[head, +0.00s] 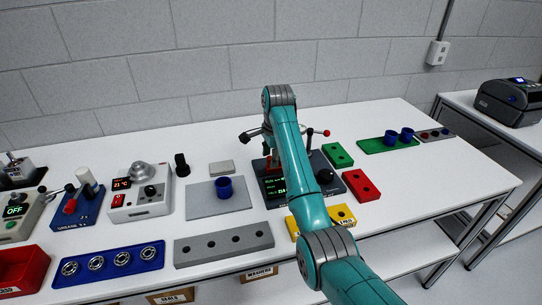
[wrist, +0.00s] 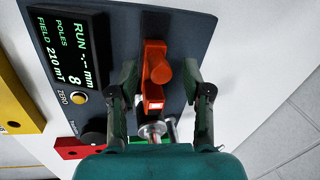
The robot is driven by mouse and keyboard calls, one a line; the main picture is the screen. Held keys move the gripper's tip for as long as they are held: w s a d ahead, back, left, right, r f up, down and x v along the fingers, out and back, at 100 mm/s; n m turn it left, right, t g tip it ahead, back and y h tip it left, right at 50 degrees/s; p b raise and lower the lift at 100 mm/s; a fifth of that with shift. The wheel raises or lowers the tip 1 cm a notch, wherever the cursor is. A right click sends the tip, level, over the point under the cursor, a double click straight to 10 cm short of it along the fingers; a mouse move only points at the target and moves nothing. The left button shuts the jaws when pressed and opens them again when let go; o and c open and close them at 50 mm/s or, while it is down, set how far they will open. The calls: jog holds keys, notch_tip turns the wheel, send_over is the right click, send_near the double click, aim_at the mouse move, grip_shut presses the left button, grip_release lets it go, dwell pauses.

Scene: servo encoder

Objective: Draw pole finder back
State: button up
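The dark instrument (head: 286,200) stands mid-table, partly hidden by my arm. In the wrist view its panel (wrist: 110,20) carries a lit display (wrist: 67,48) reading RUN -.-- mm, POLES 8, FIELD 210 mT. An orange-red slide piece with a rounded knob (wrist: 161,71), which looks like the pole finder, stands on the panel; its red part also shows beside my arm in the head view (head: 268,166). My gripper (wrist: 160,75) is open around this piece, one finger on each side, with gaps visible. A metal cylinder (wrist: 152,130) lies just below it in the wrist view.
A yellow block (head: 341,216) and red block (head: 361,186) flank the instrument. A grey plate with a blue cup (head: 224,187) lies left. A lever with a red ball (head: 326,133) rises behind the instrument. A blue tray (head: 140,266) with bearings sits front left. Free table lies right.

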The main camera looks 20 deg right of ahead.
grip_shut()
jog(key=shift+a, duration=1.75)
jog(key=shift+o, duration=0.3)
grip_release()
jog(key=shift+a, duration=0.15)
